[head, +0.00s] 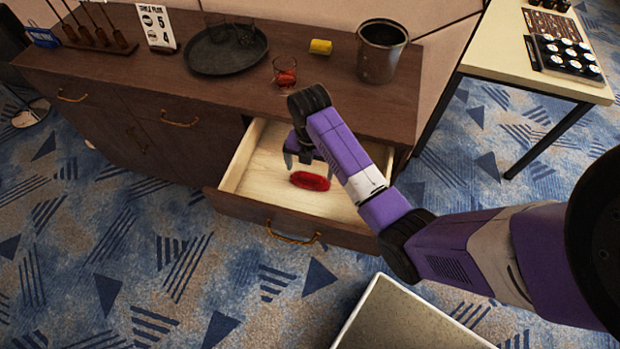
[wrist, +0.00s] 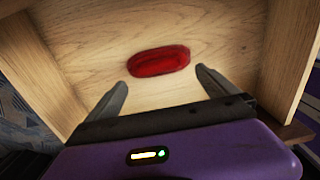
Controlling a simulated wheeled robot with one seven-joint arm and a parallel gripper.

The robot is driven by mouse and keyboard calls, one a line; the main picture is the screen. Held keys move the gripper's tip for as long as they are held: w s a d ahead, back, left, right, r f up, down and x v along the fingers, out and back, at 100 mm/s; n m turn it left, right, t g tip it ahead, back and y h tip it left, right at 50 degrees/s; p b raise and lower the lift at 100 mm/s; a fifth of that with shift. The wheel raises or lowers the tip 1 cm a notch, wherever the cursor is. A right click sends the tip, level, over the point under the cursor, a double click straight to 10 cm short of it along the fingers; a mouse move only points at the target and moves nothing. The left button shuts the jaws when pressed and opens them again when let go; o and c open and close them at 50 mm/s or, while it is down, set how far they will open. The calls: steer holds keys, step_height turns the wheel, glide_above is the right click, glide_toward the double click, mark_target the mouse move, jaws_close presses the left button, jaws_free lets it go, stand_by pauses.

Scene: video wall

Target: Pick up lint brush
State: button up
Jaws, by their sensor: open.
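A red oval object, which looks like the lint brush (head: 310,181), lies flat on the bottom of an open wooden drawer (head: 262,172). In the wrist view the lint brush (wrist: 158,61) lies just beyond my fingertips, roughly centred between them. My gripper (head: 304,160) is over the drawer, close to the brush, with its jaws open and empty. In the wrist view my gripper (wrist: 163,77) shows both fingers apart, and neither appears to touch the brush. The exact height of the fingers above it is hard to tell.
The dark cabinet top (head: 190,75) above holds a round tray (head: 226,60), a glass (head: 285,71), a yellow block (head: 320,47) and a metal bucket (head: 381,50). A light table (head: 530,65) stands at right.

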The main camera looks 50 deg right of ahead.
mark_target(310, 175)
steer(key=f, duration=0.5)
steer(key=shift+w+d+p, duration=0.15)
steer(key=shift+d+p, duration=0.15)
steer(key=shift+d, duration=0.05)
steer(key=c, duration=1.5)
